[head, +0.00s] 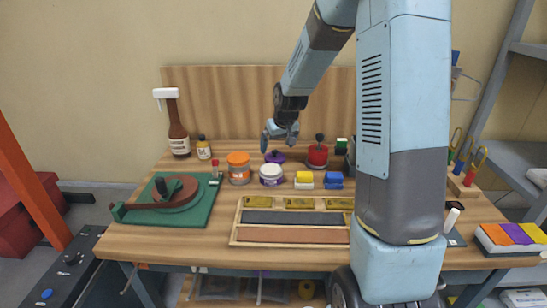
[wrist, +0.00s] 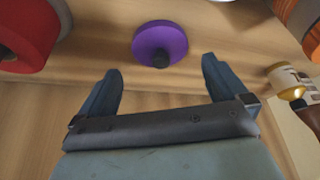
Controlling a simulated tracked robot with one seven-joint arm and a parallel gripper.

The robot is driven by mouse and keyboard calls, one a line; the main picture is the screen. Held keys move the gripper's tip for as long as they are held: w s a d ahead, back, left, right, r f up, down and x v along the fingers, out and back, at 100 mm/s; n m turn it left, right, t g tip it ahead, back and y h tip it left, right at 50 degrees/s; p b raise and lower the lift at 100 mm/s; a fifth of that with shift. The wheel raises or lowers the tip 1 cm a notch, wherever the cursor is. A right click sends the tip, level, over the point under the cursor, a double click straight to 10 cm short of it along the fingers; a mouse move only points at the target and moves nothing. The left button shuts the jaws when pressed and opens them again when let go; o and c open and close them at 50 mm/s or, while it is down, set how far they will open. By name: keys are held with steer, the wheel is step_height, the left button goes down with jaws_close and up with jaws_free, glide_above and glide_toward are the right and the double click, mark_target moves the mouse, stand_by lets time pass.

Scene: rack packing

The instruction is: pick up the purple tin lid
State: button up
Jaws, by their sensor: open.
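The purple tin lid (wrist: 160,43) is a round purple disc with a small black knob. In the wrist view it lies on the wooden bench top, ahead of the fingertips and roughly centred between them. In the head view the lid (head: 275,157) sits at the back of the bench, partly hidden behind a white jar with a purple band. My gripper (wrist: 160,78) is open and empty, its two dark fingers spread apart. In the head view my gripper (head: 279,140) is above the lid, near the back panel. The lid is not between the fingers.
A red tin with a black knob (head: 318,156) stands right of the lid, and the white jar (head: 271,176) stands in front. An orange-lidded jar (head: 239,167) is to the left. A wooden panel (head: 225,100) rises behind.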

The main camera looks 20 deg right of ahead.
mark_target(276, 152)
steer(key=x, duration=0.4)
steer(key=shift+s+f, duration=0.1)
steer(key=shift+f, duration=0.3)
steer(key=shift+c, duration=0.5)
steer(key=c, duration=0.8)
